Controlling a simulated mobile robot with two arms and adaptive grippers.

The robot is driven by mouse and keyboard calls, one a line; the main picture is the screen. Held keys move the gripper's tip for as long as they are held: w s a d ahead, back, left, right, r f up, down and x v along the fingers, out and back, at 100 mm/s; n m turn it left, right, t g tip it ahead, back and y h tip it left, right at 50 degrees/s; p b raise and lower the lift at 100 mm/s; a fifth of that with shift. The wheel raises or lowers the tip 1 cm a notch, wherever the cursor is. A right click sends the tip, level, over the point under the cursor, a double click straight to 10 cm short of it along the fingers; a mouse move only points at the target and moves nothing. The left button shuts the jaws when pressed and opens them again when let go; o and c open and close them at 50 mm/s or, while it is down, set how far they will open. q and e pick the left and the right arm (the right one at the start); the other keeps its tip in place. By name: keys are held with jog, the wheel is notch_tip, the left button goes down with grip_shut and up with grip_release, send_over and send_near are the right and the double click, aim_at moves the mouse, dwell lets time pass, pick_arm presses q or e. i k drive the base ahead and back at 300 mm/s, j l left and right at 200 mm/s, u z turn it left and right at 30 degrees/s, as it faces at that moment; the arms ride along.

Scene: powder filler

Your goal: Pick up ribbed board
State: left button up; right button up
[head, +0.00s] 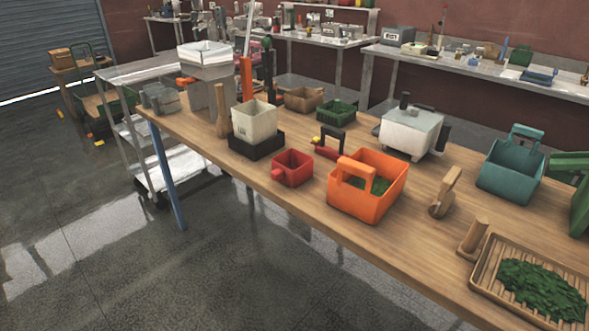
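A wooden board with a ribbed, slatted surface and a raised rim (478,279) lies at the lower right of the wooden table in the head view. A heap of green leaves (540,291) covers much of its middle. Its right end and near corner are cut off by the picture's edge. Neither of my grippers shows in the head view.
A wooden block with an upright peg (474,240) stands close to the board's left rim. An orange bin (369,190), a red scoop box (293,168) and a teal bin (512,169) stand on the same table (410,240). Open floor lies at the lower left.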

aim_at(551, 296)
jog(key=z, duration=1.65)
